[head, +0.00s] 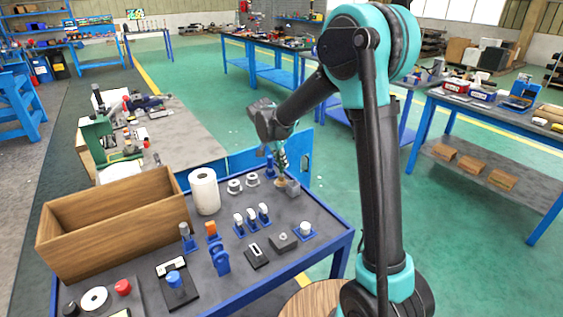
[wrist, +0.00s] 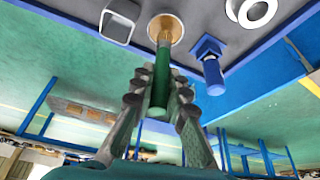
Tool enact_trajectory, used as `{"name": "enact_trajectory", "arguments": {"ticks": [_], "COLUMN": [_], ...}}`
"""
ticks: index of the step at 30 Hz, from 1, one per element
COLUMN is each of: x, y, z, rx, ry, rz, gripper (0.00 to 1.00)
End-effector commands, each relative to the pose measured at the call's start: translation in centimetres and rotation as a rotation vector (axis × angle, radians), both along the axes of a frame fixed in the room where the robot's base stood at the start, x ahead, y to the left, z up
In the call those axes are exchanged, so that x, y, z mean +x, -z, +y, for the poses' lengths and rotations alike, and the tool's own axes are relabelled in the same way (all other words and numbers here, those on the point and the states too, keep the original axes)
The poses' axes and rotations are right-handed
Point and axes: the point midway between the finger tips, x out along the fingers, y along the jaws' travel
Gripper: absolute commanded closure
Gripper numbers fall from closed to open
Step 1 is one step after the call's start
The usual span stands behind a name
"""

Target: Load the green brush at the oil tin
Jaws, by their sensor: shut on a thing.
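My gripper (wrist: 163,88) is shut on the green brush (wrist: 159,96), whose green handle shows between the two fingers in the wrist view. The brush's tan lower end points at the round, brass-coloured oil tin (wrist: 174,24) and overlaps it. I cannot tell how deep the bristles sit in the tin. In the head view my gripper (head: 281,160) is over the far right part of the blue-edged table, right above the oil tin (head: 280,183), which shows only in part.
A blue peg on a square base (wrist: 212,70) stands close beside the tin, and a grey square cup (wrist: 117,22) is on its other side. White rings (head: 234,186), a paper roll (head: 204,191) and a wooden box (head: 112,222) stand to the left.

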Motion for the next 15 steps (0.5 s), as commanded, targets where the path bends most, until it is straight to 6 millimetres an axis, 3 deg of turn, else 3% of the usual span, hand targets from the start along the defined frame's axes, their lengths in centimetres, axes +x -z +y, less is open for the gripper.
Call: {"name": "enact_trajectory", "arguments": {"ticks": [15], "x": [0.02], "y": [0.35], "z": [0.01], "rx": [0.000], "ry": [0.000], "rz": [0.000], "gripper": [1.00]}}
